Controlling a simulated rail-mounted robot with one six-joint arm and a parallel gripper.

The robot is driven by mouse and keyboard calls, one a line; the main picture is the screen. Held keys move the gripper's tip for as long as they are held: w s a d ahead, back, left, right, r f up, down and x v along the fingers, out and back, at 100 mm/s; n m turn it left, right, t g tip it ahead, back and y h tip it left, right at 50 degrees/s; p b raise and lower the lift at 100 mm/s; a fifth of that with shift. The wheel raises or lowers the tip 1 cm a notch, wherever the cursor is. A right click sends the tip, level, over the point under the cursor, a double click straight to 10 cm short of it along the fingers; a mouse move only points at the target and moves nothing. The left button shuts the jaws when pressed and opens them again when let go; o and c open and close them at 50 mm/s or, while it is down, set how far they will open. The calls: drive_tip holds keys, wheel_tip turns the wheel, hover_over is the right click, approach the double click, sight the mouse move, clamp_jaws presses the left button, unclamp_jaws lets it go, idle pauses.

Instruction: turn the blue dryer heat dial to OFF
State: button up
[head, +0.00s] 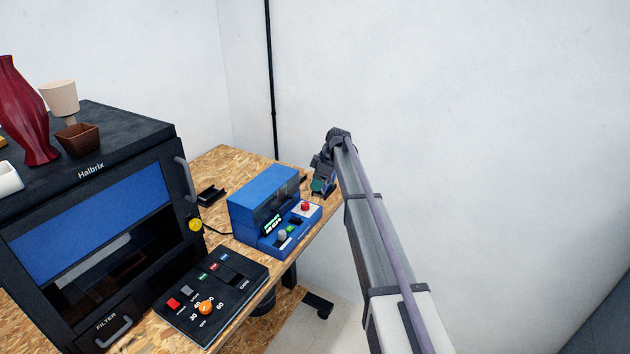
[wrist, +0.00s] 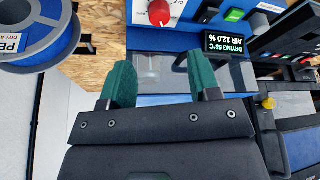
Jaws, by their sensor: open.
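The blue dryer (head: 262,196) stands on the wooden bench, with a lit green display (wrist: 222,43) reading "DRYING 55°C AIR 12.0 %" in the wrist view. Its red dial (head: 306,207) sits on a white plate at the right end of the dryer's front panel. In the wrist view the red dial (wrist: 159,13) is cut by the top edge, and its setting is too cropped to read. My gripper (wrist: 162,78) is open and empty, with green fingertips spread below the dial and apart from it. In the head view my gripper (head: 322,187) is just right of the dryer.
A blue spool (wrist: 22,62) is at the left of the wrist view. Left of the dryer are a black control box (head: 240,271) with an orange dial (head: 206,307) and a black "Halbrix" machine (head: 150,122).

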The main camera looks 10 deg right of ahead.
sight(305, 204)
drive_tip(key=s+a+m+t+h, duration=0.2)
drive_tip(key=s+a+m, duration=0.1)
drive_tip(key=s+m, duration=0.15)
drive_tip(key=w+f+m+b, duration=0.1)
drive_tip(key=w+f+b, duration=0.1)
drive_tip(key=f+b, duration=0.1)
drive_tip(key=w+f+m+b, duration=0.1)
drive_tip(key=f+m+b, duration=0.1)
drive_tip(key=f+b, duration=0.2)
drive_tip(key=w+a+f+m+b, duration=0.1)
drive_tip(key=w+f+b, duration=0.1)
drive_tip(key=f+b, duration=0.1)
drive_tip(key=shift+w+f+m+t, duration=0.2)
drive_tip(key=shift+w+m+t, duration=0.05)
drive_tip(key=shift+w+t, duration=0.15)
drive_tip(key=shift+a+r, duration=0.1)
drive_tip(key=shift+r, duration=0.05)
drive_tip(key=shift+c, duration=0.2)
drive_tip(key=c, duration=0.9)
